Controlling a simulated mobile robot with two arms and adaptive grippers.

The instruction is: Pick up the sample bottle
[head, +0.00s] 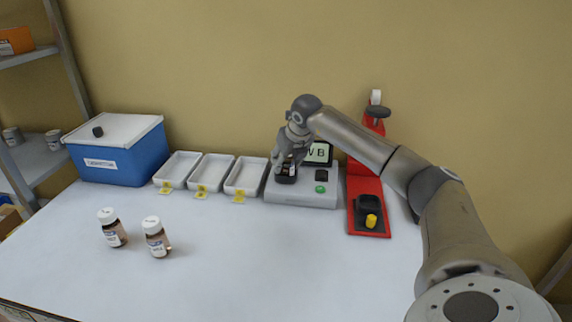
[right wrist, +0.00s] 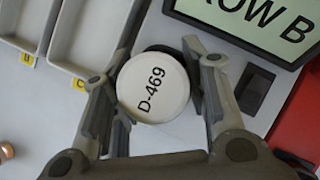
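A sample bottle with a white cap marked D-469 (right wrist: 152,88) is at the grey analyser (head: 302,200). My right gripper (head: 286,168) has come down over it from above. In the right wrist view, its two fingers (right wrist: 153,75) lie against opposite sides of the bottle, just under the cap's rim. The bottle's body is hidden under the cap in that view; in the head view it is mostly covered by the gripper. Two other brown bottles with white caps stand upright on the table, one at the left (head: 112,229) and one beside it (head: 156,239). My left gripper is not in view.
Three white trays (head: 246,177) with yellow tags stand left of the analyser. A blue box (head: 118,160) with a white lid is at the far left. A red device (head: 368,190) stands close on the right. The table's front middle (head: 270,270) is clear.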

